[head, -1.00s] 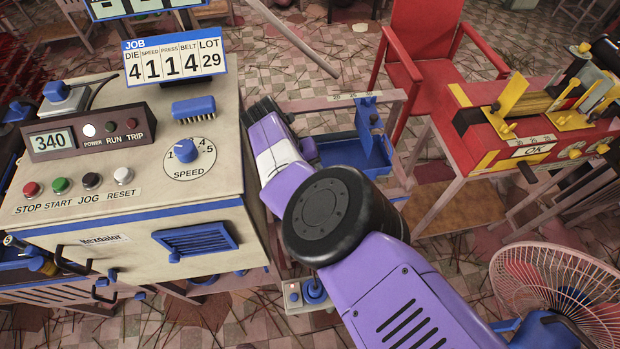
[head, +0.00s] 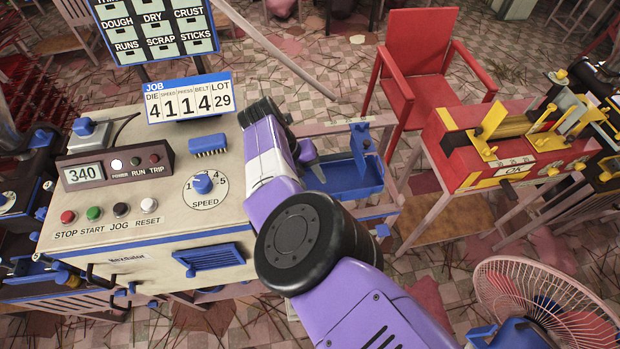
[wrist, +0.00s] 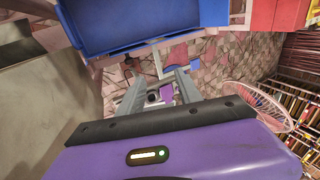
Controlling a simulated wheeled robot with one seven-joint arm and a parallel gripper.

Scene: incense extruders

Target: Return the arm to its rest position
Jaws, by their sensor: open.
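My purple arm (head: 360,305) reaches up the middle of the head view, with a black round joint and a white band, beside the right side of the beige machine. My gripper shows in the wrist view (wrist: 158,92) as two grey fingers spread apart with nothing held between them. Tiled floor and a small purple patch show beyond the fingers.
The beige control machine (head: 120,215) stands close on the left, with a JOB sign (head: 188,97) above it. A red chair (head: 425,60) and a red-yellow bench (head: 510,155) stand at right. A caged fan (head: 545,300) is at lower right. Tiled floor lies between.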

